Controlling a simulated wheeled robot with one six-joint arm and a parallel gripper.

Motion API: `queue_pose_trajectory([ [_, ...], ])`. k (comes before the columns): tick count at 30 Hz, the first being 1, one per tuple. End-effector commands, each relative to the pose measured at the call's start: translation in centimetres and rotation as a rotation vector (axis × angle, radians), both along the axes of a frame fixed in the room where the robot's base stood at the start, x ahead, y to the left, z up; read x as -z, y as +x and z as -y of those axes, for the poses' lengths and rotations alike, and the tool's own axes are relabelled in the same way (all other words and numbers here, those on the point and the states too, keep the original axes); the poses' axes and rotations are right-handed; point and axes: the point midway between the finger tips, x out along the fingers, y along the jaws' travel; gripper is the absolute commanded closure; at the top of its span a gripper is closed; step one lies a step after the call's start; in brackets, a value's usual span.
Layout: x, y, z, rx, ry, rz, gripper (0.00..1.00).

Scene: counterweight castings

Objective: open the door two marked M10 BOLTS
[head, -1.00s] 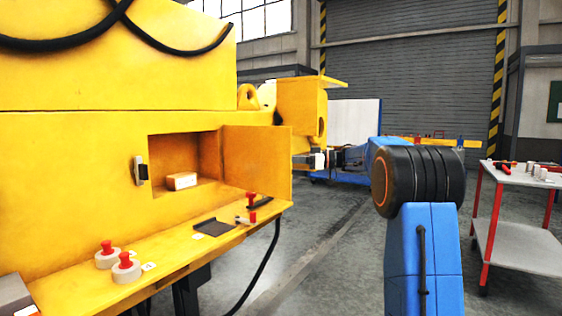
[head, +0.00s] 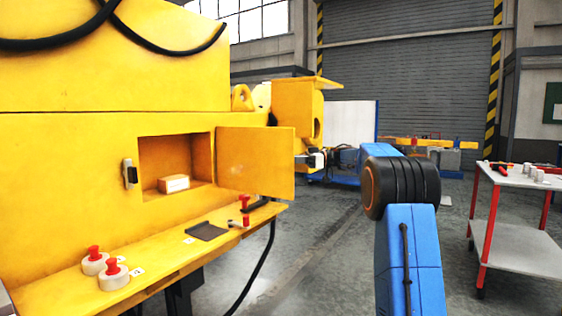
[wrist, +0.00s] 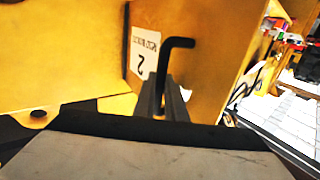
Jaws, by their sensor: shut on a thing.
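The yellow door (head: 255,165) stands swung open on the right side of a recess in the yellow machine. Its inner face shows in the head view. In the wrist view its outer face carries a white label (wrist: 143,52) with a 2 and what reads as M10 BOLTS, upside down. A black bent handle (wrist: 178,43) stands out beside the label. My gripper (wrist: 166,100) is shut on this handle. In the head view my gripper (head: 314,159) is at the door's free edge, with the handle hidden behind the door. A small box (head: 173,184) lies in the recess.
A yellow ledge (head: 165,262) under the recess bears red-knobbed pale discs (head: 113,276), a dark flat plate (head: 206,231) and red-handled parts. A grey trolley with red legs (head: 487,235) stands at right. The floor between is clear, except for a hanging black cable (head: 262,265).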

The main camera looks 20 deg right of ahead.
Motion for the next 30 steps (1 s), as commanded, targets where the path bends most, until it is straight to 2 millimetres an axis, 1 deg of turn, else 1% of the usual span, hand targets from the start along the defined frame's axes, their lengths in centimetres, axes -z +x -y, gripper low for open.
queue_pose_trajectory([
  [1, 0.0, 0.0, 0.0, 0.0, 0.0, -0.001, 0.84],
  [3, 0.0, 0.0, 0.0, 0.0, 0.0, -0.001, 0.7],
  [11, 0.0, 0.0, 0.0, 0.0, 0.0, -0.001, 0.7],
  [14, 0.0, -0.1, 0.3, 0.001, 0.0, -0.001, 0.7],
  [16, 0.1, -0.2, 0.9, 0.002, 0.0, -0.001, 0.7],
  [20, 0.1, -0.8, 2.7, 0.003, -0.001, -0.001, 0.7],
  [30, 0.1, -3.0, 9.2, 0.004, -0.001, 0.0, 0.7],
])
